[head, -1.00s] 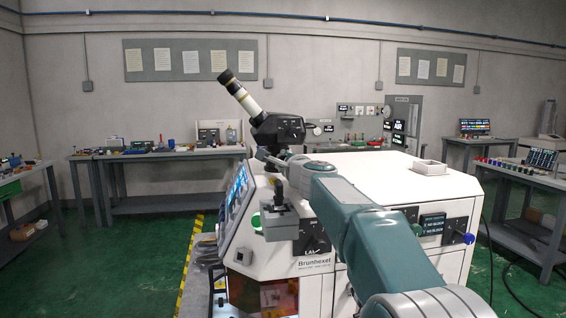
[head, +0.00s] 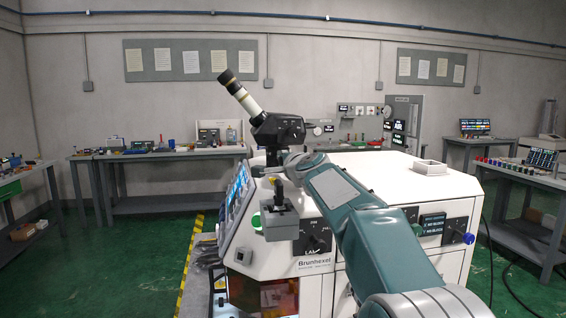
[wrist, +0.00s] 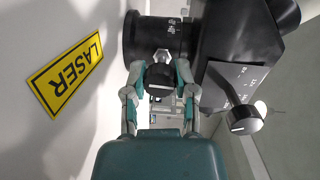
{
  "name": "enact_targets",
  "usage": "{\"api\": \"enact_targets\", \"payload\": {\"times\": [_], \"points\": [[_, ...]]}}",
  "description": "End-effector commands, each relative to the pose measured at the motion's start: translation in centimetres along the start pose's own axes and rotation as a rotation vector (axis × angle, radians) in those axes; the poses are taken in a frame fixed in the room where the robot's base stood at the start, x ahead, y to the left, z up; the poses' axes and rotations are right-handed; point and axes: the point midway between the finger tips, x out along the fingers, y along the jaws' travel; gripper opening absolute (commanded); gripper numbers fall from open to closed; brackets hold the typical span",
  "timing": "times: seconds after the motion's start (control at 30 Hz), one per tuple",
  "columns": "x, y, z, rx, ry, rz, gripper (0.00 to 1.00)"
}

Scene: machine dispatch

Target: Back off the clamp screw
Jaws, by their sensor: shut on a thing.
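In the wrist view the clamp screw (wrist: 159,82) is a small black knob with a white line, in front of a bright metal piece at the black cylindrical collar (wrist: 160,38). My gripper (wrist: 160,74) has one finger on each side of the knob and is shut on it. The collar belongs to the black microscope head (head: 277,132), which carries a white eyepiece tube (head: 246,100) tilted up to the left. In the head view my arm reaches to just below the microscope head; the fingertips and the screw are too small to make out there.
A second black knob (wrist: 243,120) on a lever stands right of my gripper. A yellow LASER label (wrist: 66,73) lies on the white surface at left. The white machine (head: 375,172) has a joystick box (head: 279,222) at its front. Benches stand behind.

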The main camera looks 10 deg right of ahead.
Motion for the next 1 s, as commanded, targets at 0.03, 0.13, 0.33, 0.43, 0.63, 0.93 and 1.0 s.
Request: {"api": "enact_targets", "payload": {"times": [0.03, 0.13, 0.33, 0.43, 0.63, 0.93, 1.0], "points": [[0.22, 0.57, 0.11, -0.015, -0.003, 0.013, 0.0], [0.23, 0.61, 0.12, -0.041, -0.002, 0.017, 0.0], [0.24, 0.66, 0.13, -0.063, -0.001, 0.022, 0.0], [0.25, 0.68, 0.13, -0.065, -0.001, 0.022, 0.0], [0.26, 0.72, 0.13, -0.064, -0.002, 0.023, 0.0], [0.15, 0.41, 0.08, -0.064, 0.0, 0.017, 0.72], [0.12, 0.35, 0.06, -0.064, 0.001, 0.016, 0.72]]}}
